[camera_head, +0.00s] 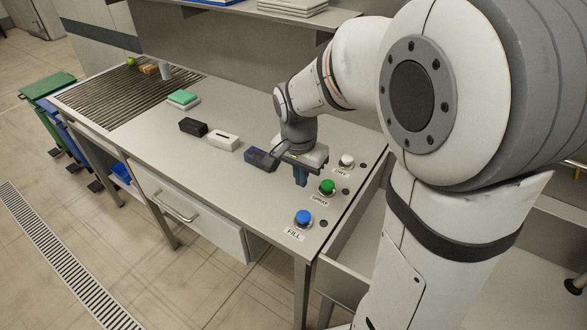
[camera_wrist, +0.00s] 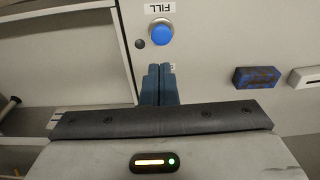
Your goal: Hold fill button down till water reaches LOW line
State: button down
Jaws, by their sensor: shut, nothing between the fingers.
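The blue FILL button (camera_head: 303,217) stands near the front right corner of the table, with its FILL label beside it. It also shows in the wrist view (camera_wrist: 160,32), just beyond my fingertips. My gripper (camera_head: 300,180) is over the table behind the FILL button and left of the green SPRAY button (camera_head: 327,186). In the wrist view its two blue fingers (camera_wrist: 159,72) are shut together with nothing between them, apart from the button. The white DRY button (camera_head: 346,160) is farther back. No water or LOW line can be seen.
A dark blue block (camera_head: 258,158), a white block (camera_head: 222,141) and a black block (camera_head: 193,127) lie on the table (camera_head: 200,170). A green-topped sponge-like block (camera_head: 183,97) is farther back. My arm covers much of the right side.

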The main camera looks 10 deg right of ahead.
aim_at(303, 216)
jog(key=shift+w, duration=0.2)
jog(key=f, duration=0.4)
jog(key=f+p, duration=0.1)
jog(key=f, duration=0.4)
jog(key=w+d+f+p, duration=0.1)
jog(key=f, duration=0.4)
